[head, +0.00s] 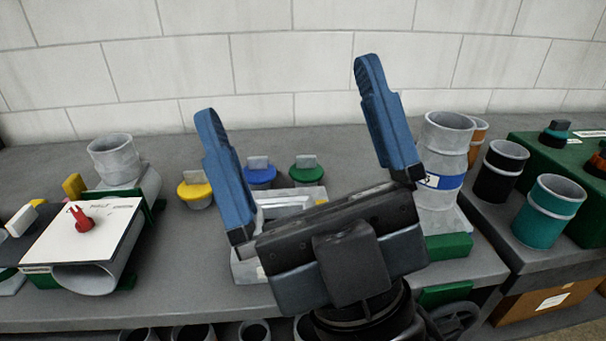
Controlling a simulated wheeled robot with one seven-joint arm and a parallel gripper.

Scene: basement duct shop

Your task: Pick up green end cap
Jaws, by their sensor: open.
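The green end cap (306,173) has a grey tab on top and sits on the grey bench, in the middle of the head view. My gripper (284,100) is open, with its two blue fingers spread wide and pointing up in the picture. The cap shows in the gap between the fingers, nearer the left finger. Nothing is between the fingertips. I cannot tell the height of the gripper over the bench. The black gripper body hides part of the bench in front of the cap.
A blue cap (260,174) and a yellow cap (195,190) stand left of the green one. A pale metal block (285,205) lies just in front. A tall grey duct (443,160) stands right. The bench's back strip (250,120) is clear.

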